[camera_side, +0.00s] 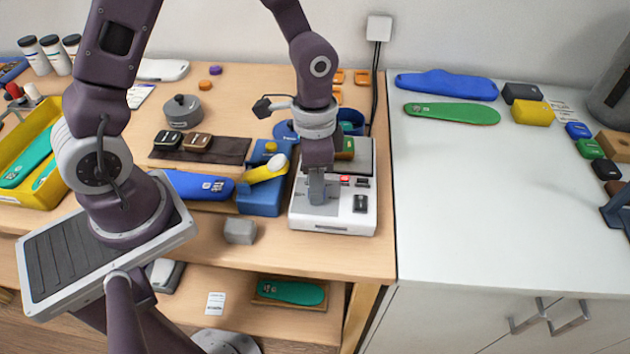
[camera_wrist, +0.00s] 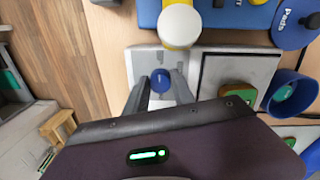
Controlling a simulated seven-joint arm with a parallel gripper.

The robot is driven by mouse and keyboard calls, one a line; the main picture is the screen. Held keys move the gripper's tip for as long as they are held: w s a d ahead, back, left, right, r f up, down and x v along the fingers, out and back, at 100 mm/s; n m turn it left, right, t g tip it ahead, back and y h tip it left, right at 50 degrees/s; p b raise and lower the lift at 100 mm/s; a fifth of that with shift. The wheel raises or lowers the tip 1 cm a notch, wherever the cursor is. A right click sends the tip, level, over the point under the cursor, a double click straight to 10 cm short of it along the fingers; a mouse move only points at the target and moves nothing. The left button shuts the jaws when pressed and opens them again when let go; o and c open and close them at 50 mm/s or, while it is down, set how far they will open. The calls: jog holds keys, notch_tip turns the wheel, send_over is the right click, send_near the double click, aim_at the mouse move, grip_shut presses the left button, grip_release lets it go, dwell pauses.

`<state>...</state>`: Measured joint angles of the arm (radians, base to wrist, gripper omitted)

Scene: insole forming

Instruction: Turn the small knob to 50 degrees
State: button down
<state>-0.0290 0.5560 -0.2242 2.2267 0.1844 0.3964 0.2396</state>
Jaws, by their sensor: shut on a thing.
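The small knob (camera_wrist: 160,80) is a round blue piece on the pale top of a white machine (camera_side: 332,222). In the wrist view it sits between the two grey fingers of my gripper (camera_wrist: 161,88), which are shut on it. In the side view my gripper (camera_side: 320,196) points down onto the left part of the machine's top, and its fingers hide the knob. The turn angle of the knob cannot be read. The machine also carries a red button (camera_side: 345,180), a black switch (camera_side: 360,203) and a dark-edged plate (camera_wrist: 236,76).
A blue block with a yellow and white lever (camera_side: 262,172) stands close to the machine's left. A blue cup (camera_wrist: 290,92) is near its plate. A grey block (camera_side: 240,230) lies at front left. The white counter (camera_side: 460,190) on the right is mostly clear.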

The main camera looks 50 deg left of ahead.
jog(key=c, duration=1.1)
grip_release()
jog(key=shift+o, duration=0.2)
notch_tip(320, 180, up, 7)
jog(key=shift+w+a+r, duration=0.1)
jog(key=shift+a, duration=0.05)
jog(key=s+a+r+n+t, duration=0.2)
jog(key=s+r+n+t, duration=0.1)
jog(key=s+r, duration=0.4)
jog(key=s+a+r+n+t, duration=0.3)
jog(key=s+r, duration=0.4)
jog(key=shift+r+n+y, duration=0.2)
jog(key=shift+n+y, duration=0.1)
